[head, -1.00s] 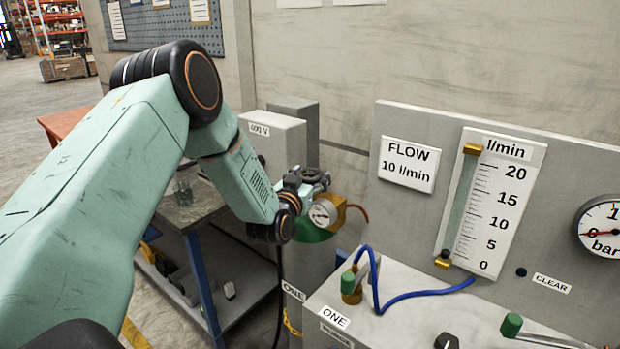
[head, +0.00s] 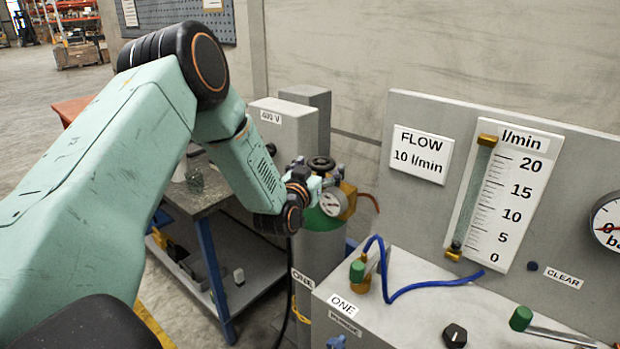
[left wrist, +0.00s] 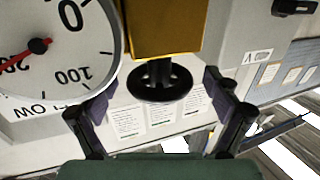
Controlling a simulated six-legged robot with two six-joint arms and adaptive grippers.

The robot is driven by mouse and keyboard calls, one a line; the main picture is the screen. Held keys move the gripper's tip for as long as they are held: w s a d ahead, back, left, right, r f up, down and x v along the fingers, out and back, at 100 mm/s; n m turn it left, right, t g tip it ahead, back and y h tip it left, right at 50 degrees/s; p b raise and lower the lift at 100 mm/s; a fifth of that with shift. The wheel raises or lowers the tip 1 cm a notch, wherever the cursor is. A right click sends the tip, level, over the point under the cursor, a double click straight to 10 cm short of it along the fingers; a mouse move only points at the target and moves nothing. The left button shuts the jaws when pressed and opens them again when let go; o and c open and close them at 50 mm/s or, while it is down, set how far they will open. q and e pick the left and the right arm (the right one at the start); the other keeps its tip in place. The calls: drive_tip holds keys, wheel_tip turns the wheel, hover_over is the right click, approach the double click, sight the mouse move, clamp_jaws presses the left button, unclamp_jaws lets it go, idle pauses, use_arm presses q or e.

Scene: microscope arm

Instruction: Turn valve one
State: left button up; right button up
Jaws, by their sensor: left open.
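A green-topped gas cylinder (head: 322,243), labelled ONE, stands left of the bench. A black handwheel (head: 321,163) sits at its top, beside a brass block (head: 349,200) and a round white gauge (head: 332,204). My left gripper (head: 313,183) is close to the handwheel, partly hidden by its wrist. In the left wrist view the handwheel (left wrist: 160,82) lies between the open, spread fingers of the left gripper (left wrist: 158,97), below the brass block (left wrist: 162,28). The fingers appear apart from the wheel. The gauge (left wrist: 55,50) fills the upper left there. My right gripper is not in view.
A grey cabinet (head: 283,138) stands behind the cylinder.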

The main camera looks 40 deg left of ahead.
use_arm(q)
drive_tip(key=v, duration=1)
drive_tip(key=shift+s, duration=0.35)
drive_tip(key=shift+d+r, duration=0.1)
drive_tip(key=shift+d, duration=0.05)
